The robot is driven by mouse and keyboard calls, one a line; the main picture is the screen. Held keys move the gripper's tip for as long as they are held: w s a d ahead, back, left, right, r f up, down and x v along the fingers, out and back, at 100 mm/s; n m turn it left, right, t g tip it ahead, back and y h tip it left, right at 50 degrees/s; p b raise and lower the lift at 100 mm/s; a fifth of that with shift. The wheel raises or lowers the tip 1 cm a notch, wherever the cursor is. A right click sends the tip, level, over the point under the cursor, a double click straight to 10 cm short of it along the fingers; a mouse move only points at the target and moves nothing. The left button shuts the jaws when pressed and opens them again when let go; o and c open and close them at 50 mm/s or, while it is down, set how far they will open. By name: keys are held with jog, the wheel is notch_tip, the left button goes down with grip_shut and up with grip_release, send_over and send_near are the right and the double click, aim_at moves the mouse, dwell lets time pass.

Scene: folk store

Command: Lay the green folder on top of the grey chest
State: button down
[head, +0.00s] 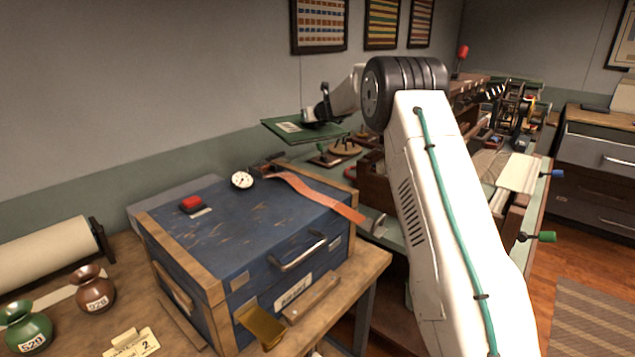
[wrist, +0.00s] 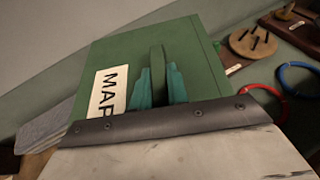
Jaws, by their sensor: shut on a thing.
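The green folder (head: 283,133) is in the air, roughly level, left of my arm in the head view. It has a white label reading "MAP", clear in the wrist view, where the folder (wrist: 205,45) fills the upper middle. My gripper (head: 320,118) is above it; in the wrist view its teal fingers (wrist: 158,86) are shut on an upright green grip on the folder. A flat grey top (head: 165,198) shows behind the blue chest, mostly hidden. A grey surface (wrist: 48,125) also shows at the wrist view's left. I cannot tell whether either is the grey chest.
The blue chest (head: 230,235) carries a red button box (head: 192,203), a round gauge (head: 242,180) and an orange strap (head: 318,195). A peg disc (wrist: 253,41) and coloured rings stand on the bench right of the folder. A grey drawer cabinet (head: 600,150) is at far right.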

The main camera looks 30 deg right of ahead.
jog(key=d+f, duration=0.1)
jog(key=f, duration=0.6)
jog(key=d+f, duration=0.1)
jog(key=f, duration=0.6)
jog(key=d+f, duration=0.1)
jog(key=f, duration=0.7)
jog(key=shift+s+f, duration=0.1)
jog(key=shift+s, duration=0.25)
jog(key=shift+a+f, duration=0.1)
jog(key=shift+f, duration=2.3)
jog(key=c, duration=1.4)
grip_release()
jog(key=shift+f, duration=0.1)
jog(key=shift+o, duration=0.2)
